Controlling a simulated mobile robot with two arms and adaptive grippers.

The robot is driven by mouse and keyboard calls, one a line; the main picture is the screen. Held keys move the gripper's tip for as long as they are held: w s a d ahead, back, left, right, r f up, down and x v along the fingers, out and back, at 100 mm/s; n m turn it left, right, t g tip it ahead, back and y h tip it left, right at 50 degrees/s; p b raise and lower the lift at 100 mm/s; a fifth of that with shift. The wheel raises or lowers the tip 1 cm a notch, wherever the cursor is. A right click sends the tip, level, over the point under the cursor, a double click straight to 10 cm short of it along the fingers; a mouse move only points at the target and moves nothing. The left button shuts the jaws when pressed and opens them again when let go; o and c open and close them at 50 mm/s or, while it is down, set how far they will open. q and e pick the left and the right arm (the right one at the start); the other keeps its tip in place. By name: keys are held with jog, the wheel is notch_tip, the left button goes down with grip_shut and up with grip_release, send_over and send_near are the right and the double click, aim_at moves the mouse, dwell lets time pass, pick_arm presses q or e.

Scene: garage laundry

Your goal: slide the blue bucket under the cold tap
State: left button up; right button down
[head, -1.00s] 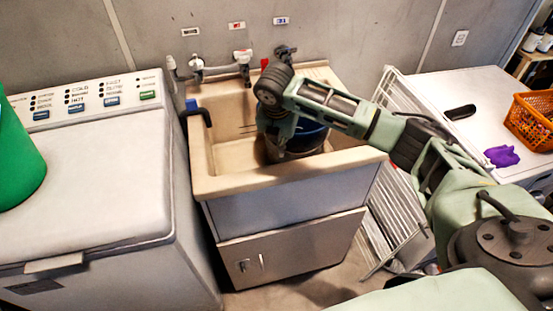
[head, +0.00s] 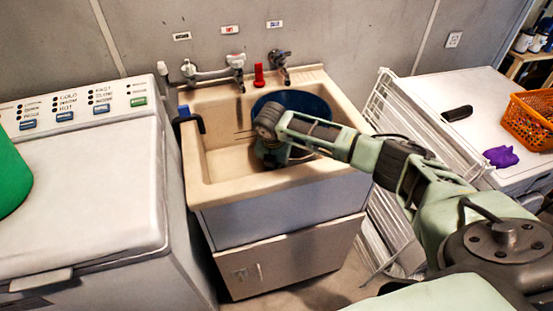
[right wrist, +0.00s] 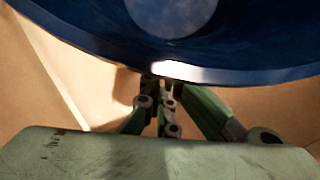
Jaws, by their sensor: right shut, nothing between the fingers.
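The blue bucket (head: 318,103) stands in the right part of the beige sink (head: 222,181), near the back wall of the basin. The cold tap (head: 279,60), at the right below a blue-marked label, is above the bucket's back rim. My right gripper (right wrist: 160,82) is shut and empty, its tips at the bucket's near side in the right wrist view. I cannot tell whether they touch it. In that view the blue bucket (right wrist: 250,72) fills the top, with a pale round patch inside. In the head view my arm covers its front. My left gripper is not in view.
A mixer tap (head: 235,62) and a red object (head: 259,76) are left of the cold tap. A dark hooked pipe with a blue end (head: 184,114) hangs on the sink's left rim. The washing machine (head: 90,190) stands left, a white rack (head: 392,225) right. The left basin is clear.

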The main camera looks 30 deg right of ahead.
jog(key=shift+f, duration=0.1)
jog(key=shift+w+d, duration=0.8)
jog(key=shift+w, duration=0.05)
jog(key=p+v, duration=1)
jog(key=p, duration=0.2)
jog(key=shift+d, duration=0.1)
